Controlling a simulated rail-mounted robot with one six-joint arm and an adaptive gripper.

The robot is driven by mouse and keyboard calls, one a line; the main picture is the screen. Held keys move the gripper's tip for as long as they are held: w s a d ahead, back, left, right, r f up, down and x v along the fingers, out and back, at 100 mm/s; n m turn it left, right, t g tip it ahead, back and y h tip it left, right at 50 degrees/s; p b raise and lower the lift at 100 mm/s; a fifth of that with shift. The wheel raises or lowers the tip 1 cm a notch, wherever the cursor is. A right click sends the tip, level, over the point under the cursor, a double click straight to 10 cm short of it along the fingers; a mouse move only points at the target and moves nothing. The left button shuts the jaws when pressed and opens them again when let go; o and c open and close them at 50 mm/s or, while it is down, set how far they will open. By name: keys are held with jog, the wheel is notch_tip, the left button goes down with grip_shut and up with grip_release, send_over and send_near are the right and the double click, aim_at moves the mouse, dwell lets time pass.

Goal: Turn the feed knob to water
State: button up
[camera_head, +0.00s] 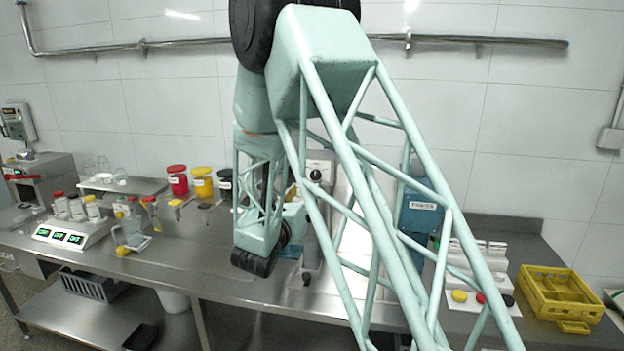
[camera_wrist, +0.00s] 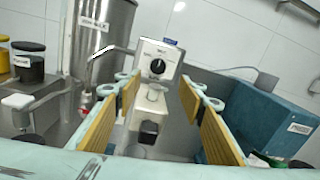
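The knob (camera_wrist: 157,66) is a round black dial with a light mark on a white control box (camera_wrist: 146,50), straight ahead in the wrist view. Its lettering is too small to read. In the head view the knob (camera_head: 315,175) shows small behind my arm. My gripper (camera_wrist: 160,92) is open and empty. Its two yellow-padded fingers stand left and right of the knob in the picture, with the knob beyond the fingertips and apparently apart from them. In the head view my arm links largely hide the mill area and the gripper fingers cannot be made out.
A labelled steel cylinder (camera_wrist: 100,40) with a thin bent spout stands left of the box; a blue box (camera_wrist: 262,118) stands right. Lidded jars (camera_head: 202,183), a scale (camera_head: 72,233) and a yellow crate (camera_head: 560,296) are on the steel bench (camera_head: 190,262).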

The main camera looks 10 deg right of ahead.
jog(key=shift+w+a+f, duration=0.1)
jog(key=shift+a, duration=0.15)
jog(key=shift+w+d, duration=0.1)
jog(key=shift+d, duration=0.05)
jog(key=shift+x, duration=6.75)
jog(key=c, duration=0.8)
jog(key=shift+c, duration=0.2)
